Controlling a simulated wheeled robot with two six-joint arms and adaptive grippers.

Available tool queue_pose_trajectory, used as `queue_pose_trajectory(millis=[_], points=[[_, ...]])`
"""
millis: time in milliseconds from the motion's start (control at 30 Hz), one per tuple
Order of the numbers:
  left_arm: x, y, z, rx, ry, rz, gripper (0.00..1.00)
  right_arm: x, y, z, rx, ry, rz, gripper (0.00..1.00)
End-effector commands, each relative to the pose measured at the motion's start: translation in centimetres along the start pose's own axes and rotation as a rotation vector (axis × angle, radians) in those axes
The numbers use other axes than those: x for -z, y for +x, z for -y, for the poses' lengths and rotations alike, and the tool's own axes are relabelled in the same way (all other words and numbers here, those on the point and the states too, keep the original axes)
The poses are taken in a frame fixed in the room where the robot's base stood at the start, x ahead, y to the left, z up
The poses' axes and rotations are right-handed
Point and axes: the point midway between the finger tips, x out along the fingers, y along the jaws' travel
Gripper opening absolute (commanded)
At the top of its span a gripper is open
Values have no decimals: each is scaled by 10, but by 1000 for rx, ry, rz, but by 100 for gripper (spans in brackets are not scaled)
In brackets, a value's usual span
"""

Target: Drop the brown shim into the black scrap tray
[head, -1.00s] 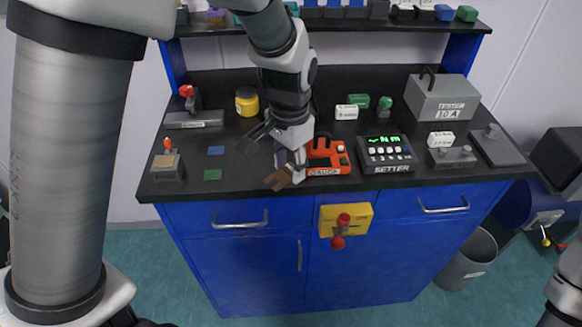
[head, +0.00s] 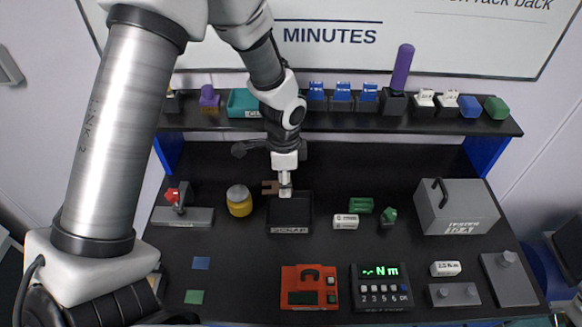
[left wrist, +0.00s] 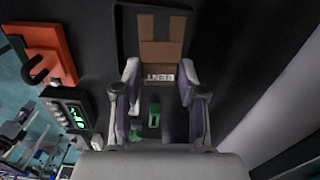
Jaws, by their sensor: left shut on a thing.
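The brown shim (head: 270,187) is held in my left gripper (head: 285,188), which is shut on it. The gripper points down at the back edge of the black scrap tray (head: 290,214), which is labelled SCRAP. In the left wrist view the shim (left wrist: 161,40) shows between the fingertips (left wrist: 160,78), with a notch at its far end and a label that seems to read BENT. The dark tray rim (left wrist: 119,30) shows around it there. The shim's height above the tray is hard to tell. My right gripper is not in view.
A yellow jar (head: 239,202) stands left of the tray. The red gauge (head: 309,287) and the setter (head: 381,287) lie in front. A shelf (head: 340,122) runs behind.

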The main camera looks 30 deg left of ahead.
Motion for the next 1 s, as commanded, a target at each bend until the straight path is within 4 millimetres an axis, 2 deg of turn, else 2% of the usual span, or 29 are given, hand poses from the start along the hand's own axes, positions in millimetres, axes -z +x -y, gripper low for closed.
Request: queue_pose_trajectory(millis=[200,300,400,500,767,800,833,867,1000], points=[[0,24,-1,-2,-1,2,0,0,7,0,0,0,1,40],[0,45,0,0,-1,0,0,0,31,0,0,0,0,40],[0,57,0,0,-1,0,0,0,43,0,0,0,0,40],[0,61,0,0,-1,0,0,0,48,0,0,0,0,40],[0,59,0,0,-1,0,0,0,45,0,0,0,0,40],[0,59,0,0,-1,0,55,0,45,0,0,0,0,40],[0,59,0,0,-1,0,66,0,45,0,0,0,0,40],[0,59,0,0,-1,0,70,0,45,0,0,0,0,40],[0,59,0,0,-1,0,70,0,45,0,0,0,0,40]])
